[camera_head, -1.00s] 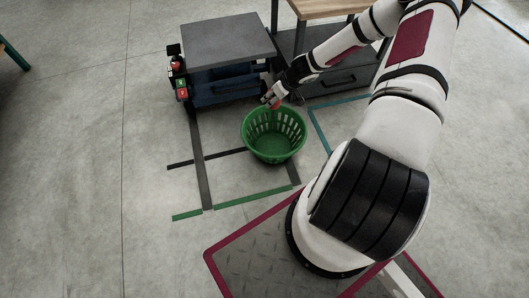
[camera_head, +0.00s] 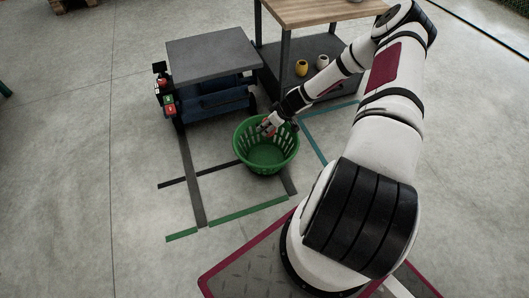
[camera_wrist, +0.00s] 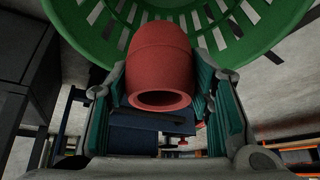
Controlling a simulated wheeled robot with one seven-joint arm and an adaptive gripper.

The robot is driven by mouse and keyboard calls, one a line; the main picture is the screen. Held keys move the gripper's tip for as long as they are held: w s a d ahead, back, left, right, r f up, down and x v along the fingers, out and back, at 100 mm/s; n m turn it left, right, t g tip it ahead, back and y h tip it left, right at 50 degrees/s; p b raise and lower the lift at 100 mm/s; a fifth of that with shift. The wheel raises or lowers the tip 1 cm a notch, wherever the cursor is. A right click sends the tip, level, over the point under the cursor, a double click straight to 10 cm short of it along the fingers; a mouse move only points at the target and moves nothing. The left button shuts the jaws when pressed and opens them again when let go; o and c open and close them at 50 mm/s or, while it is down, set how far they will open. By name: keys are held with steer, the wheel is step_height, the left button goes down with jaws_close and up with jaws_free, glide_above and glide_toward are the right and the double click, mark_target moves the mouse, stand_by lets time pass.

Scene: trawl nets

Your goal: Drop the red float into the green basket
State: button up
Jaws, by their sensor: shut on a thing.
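The red float (camera_wrist: 160,60) shows large in the wrist view, a barrel shape with an open end towards the camera. My gripper (camera_wrist: 163,85) is shut on it, with a teal-padded finger on each side. The green basket (camera_head: 266,160) stands on the floor in the head view, with slotted walls and an open top. In that view my gripper (camera_head: 268,125) is at the basket's far rim, over its opening. The float is small and mostly hidden there. The basket wall (camera_wrist: 250,35) also fills the top of the wrist view, behind the float.
A blue cart with a grey top (camera_head: 212,52) stands just behind the basket. A wood-topped workbench (camera_head: 315,12) is to its right, with yellow (camera_head: 302,67) and pale (camera_head: 322,61) items on its lower shelf. Open floor with tape lines lies to the left and front.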

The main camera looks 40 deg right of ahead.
steer(key=o, duration=1.2)
steer(key=v, duration=1.2)
